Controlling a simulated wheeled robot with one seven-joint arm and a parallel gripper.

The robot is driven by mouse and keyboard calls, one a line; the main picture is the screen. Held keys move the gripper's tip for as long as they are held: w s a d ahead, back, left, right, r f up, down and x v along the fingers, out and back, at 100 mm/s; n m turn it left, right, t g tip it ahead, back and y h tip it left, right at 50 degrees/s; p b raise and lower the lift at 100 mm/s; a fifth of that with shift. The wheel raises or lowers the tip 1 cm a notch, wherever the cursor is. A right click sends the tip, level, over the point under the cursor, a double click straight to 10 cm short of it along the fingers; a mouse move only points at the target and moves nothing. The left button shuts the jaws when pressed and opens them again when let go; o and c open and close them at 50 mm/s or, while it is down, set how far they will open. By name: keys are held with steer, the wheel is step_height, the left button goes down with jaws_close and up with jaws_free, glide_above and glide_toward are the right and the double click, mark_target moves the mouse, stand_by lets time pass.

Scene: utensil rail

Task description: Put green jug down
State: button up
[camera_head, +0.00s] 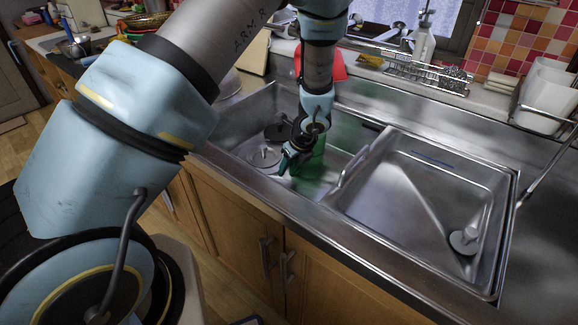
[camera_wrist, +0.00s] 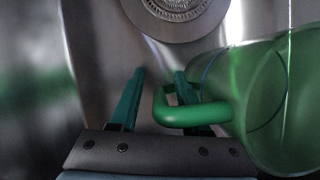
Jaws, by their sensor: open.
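The green jug (camera_head: 314,165) is in the left sink basin, partly hidden behind my gripper (camera_head: 287,163). In the wrist view the translucent jug (camera_wrist: 262,95) fills the right side, and its solid green handle (camera_wrist: 190,114) points left. My gripper (camera_wrist: 159,75) is open, with two dark green fingers apart. The outer bar of the handle lies between the fingers, and the right finger is partly hidden behind the handle. I cannot tell whether the fingers touch it. The jug's base is not clearly seen.
A round metal drain (camera_wrist: 178,8) lies beyond the fingertips. The basin wall is close on the left in the wrist view. A raised divider and the right basin (camera_head: 420,190) are beside the jug. A wire rack (camera_head: 425,72) and white containers (camera_head: 545,95) stand behind the sink.

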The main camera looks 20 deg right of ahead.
steer(key=v, duration=1.2)
steer(key=w+a+r+n, duration=0.1)
steer(key=a+r+n, duration=0.1)
steer(key=a+n, duration=0.2)
steer(key=w+a+r+n+g, duration=0.1)
steer(key=a+r+n, duration=0.1)
steer(key=a+n, duration=0.3)
steer(key=w+a+r+n+g, duration=0.1)
steer(key=a+n, duration=0.3)
steer(key=a, duration=0.4)
steer(key=shift+w+a+r+n, duration=0.2)
steer(key=shift+a+r+n, duration=0.2)
steer(key=shift+r, duration=0.1)
steer(key=s+a+r+n, duration=0.2)
steer(key=a+n, duration=0.5)
steer(key=n, duration=0.1)
steer(key=s+a+r+n+h, duration=0.1)
steer(key=s+a+r+n, duration=0.1)
steer(key=a+n, duration=0.6)
steer(key=shift+s+a+n+g+h, duration=0.2)
steer(key=shift+s+n+g+h, duration=0.15)
steer(key=shift+s+n, duration=0.45)
steer(key=shift+r, duration=0.15)
